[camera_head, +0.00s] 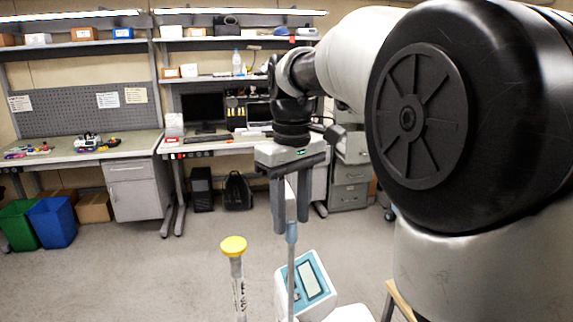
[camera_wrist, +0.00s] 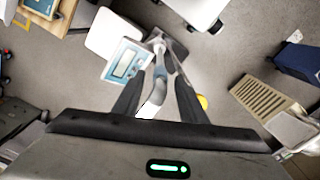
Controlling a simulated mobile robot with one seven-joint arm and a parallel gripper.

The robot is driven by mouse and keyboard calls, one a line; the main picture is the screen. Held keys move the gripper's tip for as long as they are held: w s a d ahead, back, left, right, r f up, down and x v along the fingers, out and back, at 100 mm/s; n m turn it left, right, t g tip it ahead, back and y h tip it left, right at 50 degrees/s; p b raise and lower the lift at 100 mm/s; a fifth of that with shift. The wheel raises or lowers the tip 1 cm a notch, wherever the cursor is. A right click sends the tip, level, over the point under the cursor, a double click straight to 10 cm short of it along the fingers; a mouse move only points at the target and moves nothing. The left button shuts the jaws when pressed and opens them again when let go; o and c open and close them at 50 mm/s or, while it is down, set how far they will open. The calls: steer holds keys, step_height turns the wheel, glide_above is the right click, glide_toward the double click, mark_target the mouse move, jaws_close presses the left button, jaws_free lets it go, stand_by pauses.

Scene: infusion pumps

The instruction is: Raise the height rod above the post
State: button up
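The post stands beside a blue-framed display unit (camera_head: 308,284). My gripper (camera_head: 292,228) points down over the rod, one dark finger on each side. In the wrist view the rod (camera_wrist: 153,98) shows between the fingers of my gripper (camera_wrist: 158,76), with a visible gap on both sides, so the gripper looks open. The display (camera_wrist: 125,62) lies to the upper left there. The top of the rod is hidden under the gripper.
A yellow-capped post (camera_head: 233,246) stands close left of the rod. Workbenches (camera_head: 90,145) with shelves line the back wall. Green (camera_head: 18,224) and blue (camera_head: 53,220) bins stand at the left. Bare floor (camera_head: 150,270) lies at the left front. My arm fills the right.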

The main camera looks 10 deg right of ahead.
step_height(320, 180, up, 15)
steer(key=shift+f, duration=0.1)
stand_by(0.4)
steer(key=s+f+m+t, duration=0.5)
steer(key=s+f, duration=1.3)
steer(key=f, duration=0.1)
steer(key=shift+d+f+t, duration=0.2)
steer(key=shift+f+t, duration=0.05)
steer(key=shift+t, duration=0.05)
stand_by(0.5)
